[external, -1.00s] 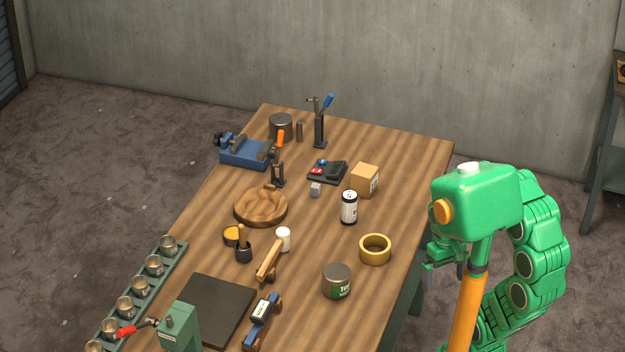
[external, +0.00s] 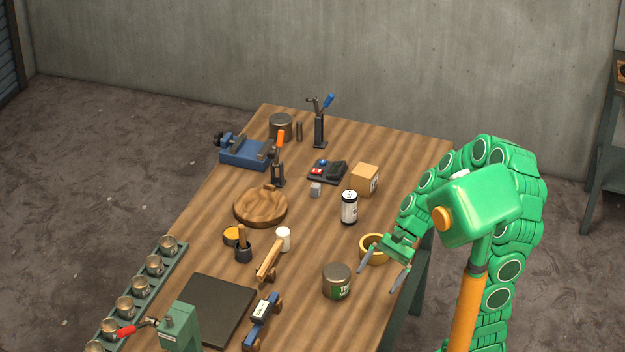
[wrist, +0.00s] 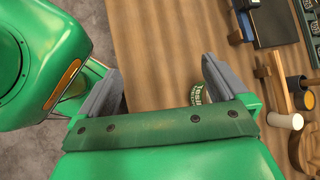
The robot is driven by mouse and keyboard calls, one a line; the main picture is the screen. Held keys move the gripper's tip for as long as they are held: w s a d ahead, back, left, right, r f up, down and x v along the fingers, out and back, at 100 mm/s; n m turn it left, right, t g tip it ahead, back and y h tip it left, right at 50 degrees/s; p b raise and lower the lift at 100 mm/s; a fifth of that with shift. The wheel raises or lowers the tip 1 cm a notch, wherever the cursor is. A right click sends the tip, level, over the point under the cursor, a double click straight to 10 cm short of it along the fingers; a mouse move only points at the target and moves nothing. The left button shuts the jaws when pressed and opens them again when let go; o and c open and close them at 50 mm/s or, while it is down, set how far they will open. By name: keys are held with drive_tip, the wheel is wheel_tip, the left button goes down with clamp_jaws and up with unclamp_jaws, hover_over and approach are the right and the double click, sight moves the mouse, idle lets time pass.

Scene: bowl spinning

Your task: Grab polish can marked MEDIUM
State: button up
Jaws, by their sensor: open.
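A grey-lidded can with a green and white label (external: 337,282) stands upright near the table's right edge, lower middle. It also shows in the wrist view (wrist: 214,75), partly behind a finger. Several small metal cans, one here (external: 125,306), sit in a green rack at the left edge. A white and black can (external: 349,208) stands farther back. My gripper (external: 377,282) is open and empty, to the right of the green-labelled can; its fingers also show in the wrist view (wrist: 162,68).
A yellow ring (external: 367,246) is partly hidden behind my gripper. A cardboard box (external: 365,180), a wooden bowl (external: 260,207), a blue vise (external: 245,153) and a dark mat (external: 208,307) are on the table. Bare wood surrounds the green-labelled can.

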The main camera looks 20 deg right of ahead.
sight(344, 269)
drive_tip(key=w+f+m+t+y, duration=0.1)
drive_tip(key=w+m, duration=0.2)
drive_tip(key=w, duration=0.1)
drive_tip(key=w+f+m+t+y, duration=0.1)
drive_tip(key=w+f+m+y, duration=0.1)
drive_tip(key=w+m, duration=0.1)
drive_tip(key=w+f+m+t+y, duration=0.1)
drive_tip(key=w+f+m, duration=0.1)
drive_tip(key=w+m, duration=0.2)
drive_tip(key=shift+w+d+f+t+y, duration=0.1)
drive_tip(key=shift+w+d+t+y, duration=0.2)
drive_tip(key=shift+d, duration=0.05)
drive_tip(key=shift+w+a+f, duration=0.15)
drive_tip(key=shift+a+f, duration=0.05)
drive_tip(key=shift+a, duration=0.05)
drive_tip(key=shift+x, duration=3.6)
drive_tip(key=shift+w, duration=0.15)
drive_tip(key=shift+c, duration=0.3)
drive_tip(key=c, duration=1)
